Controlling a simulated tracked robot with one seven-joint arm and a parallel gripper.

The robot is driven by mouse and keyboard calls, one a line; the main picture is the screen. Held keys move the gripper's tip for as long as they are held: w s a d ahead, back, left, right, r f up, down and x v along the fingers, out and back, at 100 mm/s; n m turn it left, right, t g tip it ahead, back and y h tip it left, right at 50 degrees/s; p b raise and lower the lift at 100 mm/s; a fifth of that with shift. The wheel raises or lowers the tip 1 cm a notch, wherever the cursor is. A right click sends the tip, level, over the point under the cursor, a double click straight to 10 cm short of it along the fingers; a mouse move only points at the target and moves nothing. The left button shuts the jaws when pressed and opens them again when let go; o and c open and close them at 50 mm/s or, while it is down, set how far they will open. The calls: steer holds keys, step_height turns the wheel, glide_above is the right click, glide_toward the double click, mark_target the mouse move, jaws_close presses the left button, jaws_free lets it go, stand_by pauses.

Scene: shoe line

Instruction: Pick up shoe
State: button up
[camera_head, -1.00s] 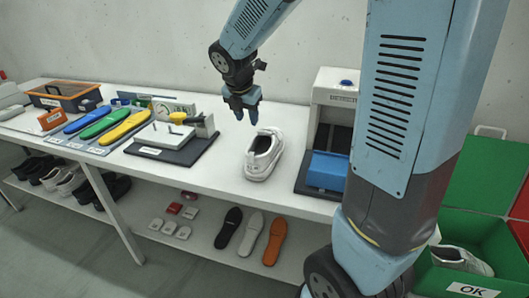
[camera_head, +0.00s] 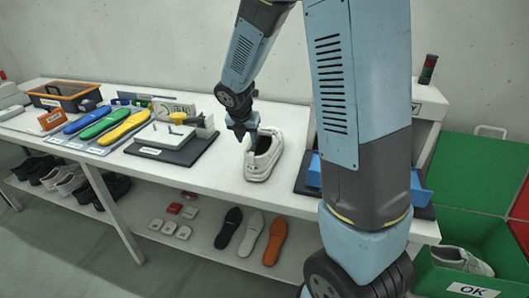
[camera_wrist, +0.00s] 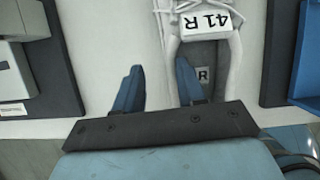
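A white shoe (camera_head: 264,158) stands on the white table (camera_head: 228,176), right of the black tool board. My gripper (camera_head: 243,131) is at the shoe's upper left side in the head view. In the wrist view my gripper (camera_wrist: 158,88) is open, with its two blue fingers apart. The right finger is over the opening of the shoe (camera_wrist: 228,55), and the left finger is outside it, over bare table. The shoe's near wall lies between the fingers. A label reading "41 R" shows on the shoe. Whether the fingers touch it cannot be told.
A dark board with tools (camera_head: 172,148) lies left of the shoe. A blue tray (camera_head: 314,172) on a dark base is to its right, partly behind my arm. A green bin marked OK (camera_head: 437,277) holding a shoe stands at the lower right.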

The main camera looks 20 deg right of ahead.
mark_target(250, 145)
steer(key=x, duration=0.5)
steer(key=shift+s+d, duration=0.1)
steer(key=shift+s, duration=0.15)
steer(key=shift+c, duration=0.4)
jaws_close()
